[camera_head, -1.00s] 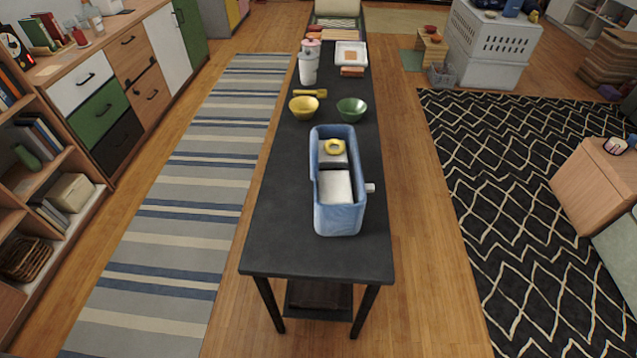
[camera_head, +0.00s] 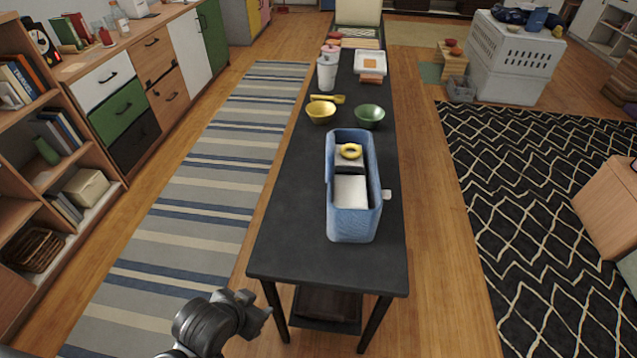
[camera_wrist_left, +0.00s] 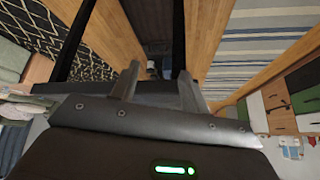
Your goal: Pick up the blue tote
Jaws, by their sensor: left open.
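The blue tote (camera_head: 352,226) stands upright on the dark narrow table (camera_head: 290,244), near its front end. It is open at the top and holds a white block (camera_head: 350,190) and a yellow ring (camera_head: 350,151). A small white piece (camera_head: 387,194) sticks out at its right side. My left gripper (camera_head: 258,312) is low in front of the table's near left corner, apart from the tote. In the left wrist view its two fingers (camera_wrist_left: 160,88) stand apart with nothing between them. My right gripper is not in view.
Farther along the table are a yellow bowl (camera_head: 320,112), a green bowl (camera_head: 369,117), a white cup (camera_head: 327,75) and a tray (camera_head: 370,62). Table legs and a lower shelf (camera_head: 327,305) are near my left gripper. A shelf unit (camera_head: 40,185) stands at the left.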

